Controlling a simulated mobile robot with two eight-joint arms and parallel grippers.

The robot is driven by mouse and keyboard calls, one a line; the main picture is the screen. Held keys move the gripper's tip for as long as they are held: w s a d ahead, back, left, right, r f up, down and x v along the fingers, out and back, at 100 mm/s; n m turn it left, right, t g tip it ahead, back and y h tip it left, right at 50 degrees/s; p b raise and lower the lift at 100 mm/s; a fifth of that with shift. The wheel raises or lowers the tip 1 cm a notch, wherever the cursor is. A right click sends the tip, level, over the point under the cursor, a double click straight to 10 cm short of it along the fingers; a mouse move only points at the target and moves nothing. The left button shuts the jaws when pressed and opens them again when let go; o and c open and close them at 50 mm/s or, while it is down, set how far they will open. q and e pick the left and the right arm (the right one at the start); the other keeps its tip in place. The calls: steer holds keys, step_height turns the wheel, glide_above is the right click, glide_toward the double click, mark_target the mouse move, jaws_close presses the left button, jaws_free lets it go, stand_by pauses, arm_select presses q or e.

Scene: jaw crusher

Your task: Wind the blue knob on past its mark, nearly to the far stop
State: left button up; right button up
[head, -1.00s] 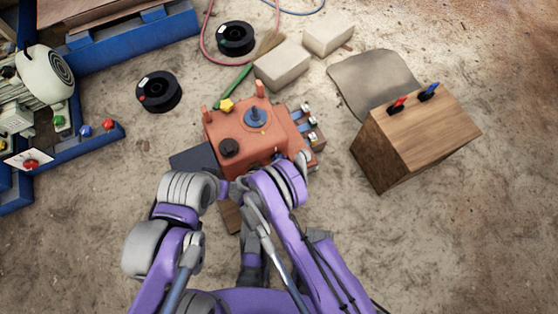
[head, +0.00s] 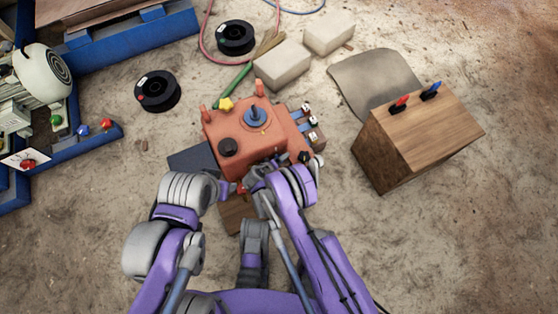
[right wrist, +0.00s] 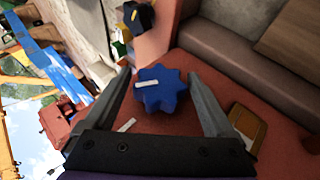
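The blue knob (right wrist: 161,90) is a star-shaped knob with a white bar on its face, mounted on a red-orange panel in the right wrist view. A separate short white mark (right wrist: 126,125) is on the panel beside it. My right gripper (right wrist: 158,78) is open, its two fingers standing apart on either side of the knob, with visible gaps. In the head view my right gripper (head: 259,178) is at the near side of the orange machine (head: 275,140); I cannot pick out this knob there. My left gripper (head: 233,188) is close by, its fingers too small to read.
A dark knob (head: 304,157) sits at the machine's near right corner, with silver-and-blue fittings (head: 311,122) along its right side. A wooden box (head: 420,140) with red and blue clips stands right. Pale blocks (head: 283,65) and black spools (head: 157,91) lie behind.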

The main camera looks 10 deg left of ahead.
steer(key=c, duration=1.1)
steer(key=g+y, duration=0.2)
steer(key=shift+d+m+y+p, duration=0.15)
steer(key=shift+m+y+p, duration=0.2)
steer(key=shift+m+y, duration=0.05)
steer(key=g+y, duration=0.2)
steer(key=y, duration=0.1)
steer(key=shift+w+m+g+b, duration=0.1)
steer(key=shift+m+g+b, duration=0.2)
steer(key=shift+m+g, duration=0.1)
steer(key=m+g+y, duration=0.1)
steer(key=g+y, duration=0.1)
steer(key=y, duration=0.2)
steer(key=shift+y, duration=0.3)
steer(key=shift+m+g+y, duration=0.3)
steer(key=shift+g+y, duration=0.5)
steer(key=shift+y, duration=0.3)
